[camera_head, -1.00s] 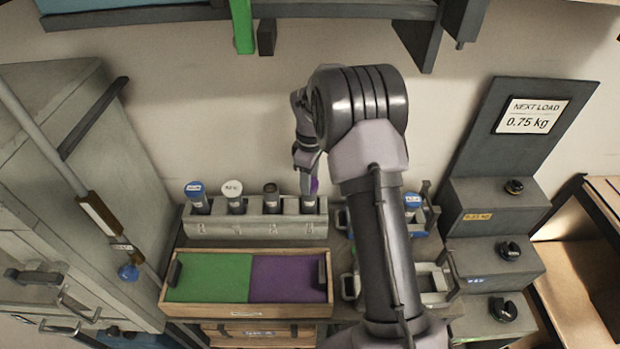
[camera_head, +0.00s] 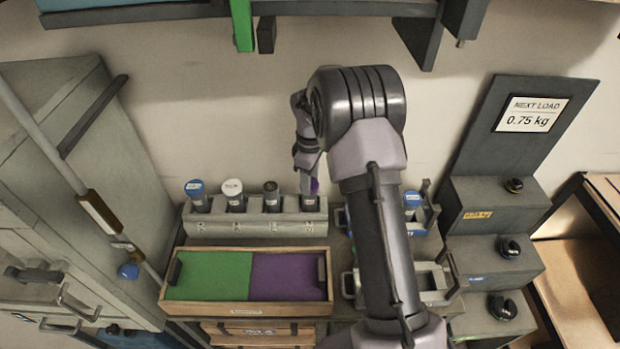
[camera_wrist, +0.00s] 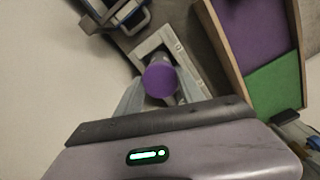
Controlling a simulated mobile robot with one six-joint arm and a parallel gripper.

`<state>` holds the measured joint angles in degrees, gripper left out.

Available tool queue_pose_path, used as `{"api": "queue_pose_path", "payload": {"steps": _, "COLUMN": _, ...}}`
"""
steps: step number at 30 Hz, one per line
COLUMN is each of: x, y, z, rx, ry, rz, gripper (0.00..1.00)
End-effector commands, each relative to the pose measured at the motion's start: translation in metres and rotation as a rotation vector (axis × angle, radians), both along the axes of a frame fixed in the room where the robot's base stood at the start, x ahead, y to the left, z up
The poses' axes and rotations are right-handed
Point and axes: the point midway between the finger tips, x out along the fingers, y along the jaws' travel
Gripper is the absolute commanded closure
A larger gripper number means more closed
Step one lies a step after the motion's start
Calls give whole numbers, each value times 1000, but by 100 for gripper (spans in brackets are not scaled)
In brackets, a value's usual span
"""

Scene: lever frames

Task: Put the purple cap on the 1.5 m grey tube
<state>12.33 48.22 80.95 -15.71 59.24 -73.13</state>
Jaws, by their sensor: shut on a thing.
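The purple cap (camera_head: 314,186) is at the top of the rightmost dark grey tube (camera_head: 309,204) in the grey rack (camera_head: 255,228). In the wrist view the purple cap (camera_wrist: 160,82) is face-on, with a grey tube behind it in a rack slot. My gripper (camera_wrist: 158,92) has a finger on each side of the cap and is shut on it. In the head view my gripper (camera_head: 308,180) comes from above, partly hidden by my arm. I cannot read which tube is marked 1.5 m.
Blue-, white- and dark-topped tubes (camera_head: 234,195) stand left in the rack. A green and purple tray (camera_head: 246,310) lies in front. A stepped stand (camera_head: 495,262) with black knobs is at the right. A shelf hangs above; a grey cabinet stands left.

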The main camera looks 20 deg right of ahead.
Motion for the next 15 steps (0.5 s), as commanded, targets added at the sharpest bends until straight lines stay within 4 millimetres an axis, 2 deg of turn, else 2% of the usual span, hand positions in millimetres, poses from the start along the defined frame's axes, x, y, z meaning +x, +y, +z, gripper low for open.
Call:
{"api": "queue_pose_path", "payload": {"steps": 9, "x": 0, "y": 0, "z": 0, "rx": 0, "ry": 0, "rz": 0, "gripper": 92}}
{"api": "queue_pose_path", "payload": {"steps": 10, "x": 0, "y": 0, "z": 0, "rx": 0, "ry": 0, "rz": 0, "gripper": 51}}
{"api": "queue_pose_path", "payload": {"steps": 13, "x": 0, "y": 0, "z": 0, "rx": 0, "ry": 0, "rz": 0, "gripper": 31}}
{"api": "queue_pose_path", "payload": {"steps": 15, "x": 0, "y": 0, "z": 0, "rx": 0, "ry": 0, "rz": 0, "gripper": 29}}
